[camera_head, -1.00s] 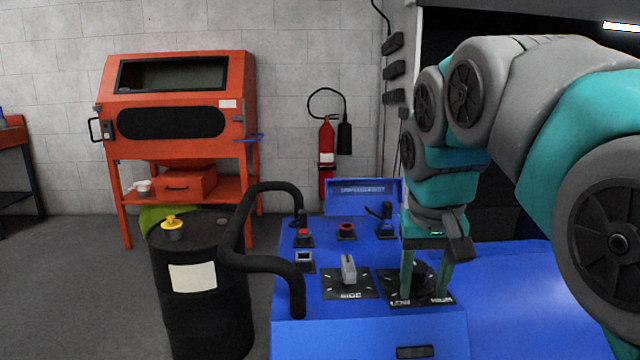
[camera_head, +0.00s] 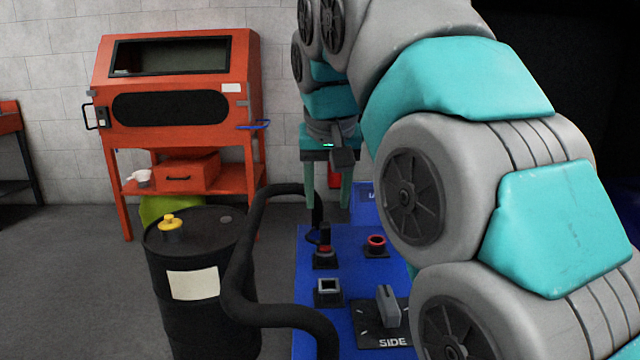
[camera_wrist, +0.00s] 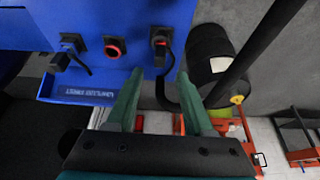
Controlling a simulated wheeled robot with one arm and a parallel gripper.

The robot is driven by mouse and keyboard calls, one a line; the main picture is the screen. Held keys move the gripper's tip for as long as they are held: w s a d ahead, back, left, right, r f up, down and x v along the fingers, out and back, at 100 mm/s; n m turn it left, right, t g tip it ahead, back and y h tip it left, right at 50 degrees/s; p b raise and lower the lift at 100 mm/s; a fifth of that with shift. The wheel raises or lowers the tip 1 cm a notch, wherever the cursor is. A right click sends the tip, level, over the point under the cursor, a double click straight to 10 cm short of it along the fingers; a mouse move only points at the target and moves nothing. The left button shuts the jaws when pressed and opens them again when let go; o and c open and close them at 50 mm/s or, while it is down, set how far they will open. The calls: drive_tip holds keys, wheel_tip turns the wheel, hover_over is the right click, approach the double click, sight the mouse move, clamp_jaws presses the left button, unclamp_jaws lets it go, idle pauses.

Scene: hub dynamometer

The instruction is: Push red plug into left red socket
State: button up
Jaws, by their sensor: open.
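The left red socket (camera_head: 325,257) sits on the blue console. A black plug (camera_head: 325,234) with a cable stands upright at it; how deep it sits cannot be told. In the wrist view, this plug (camera_wrist: 160,42) shows black with red at it, beyond the fingertips. A second red ring socket (camera_head: 376,242) lies to its right and looks empty; it also shows in the wrist view (camera_wrist: 115,47). My gripper (camera_head: 328,205) is open and empty, fingers pointing down, above and behind the left socket.
A grey rotary knob (camera_head: 388,306) and a square grey-rimmed socket (camera_head: 328,291) are on the console (camera_head: 308,325). A thick black hose (camera_head: 250,300) curves along its left side. A black barrel (camera_head: 200,320) stands left. Another black plug (camera_wrist: 62,60) shows in the wrist view.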

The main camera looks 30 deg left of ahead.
sight(325, 226)
drive_tip(key=shift+b+x, duration=1.6)
drive_tip(key=shift+x, duration=2.95)
clamp_jaws()
drive_tip(key=shift+r, duration=0.15)
drive_tip(key=shift+r+p, duration=1.6)
drive_tip(key=shift+r, duration=0.4)
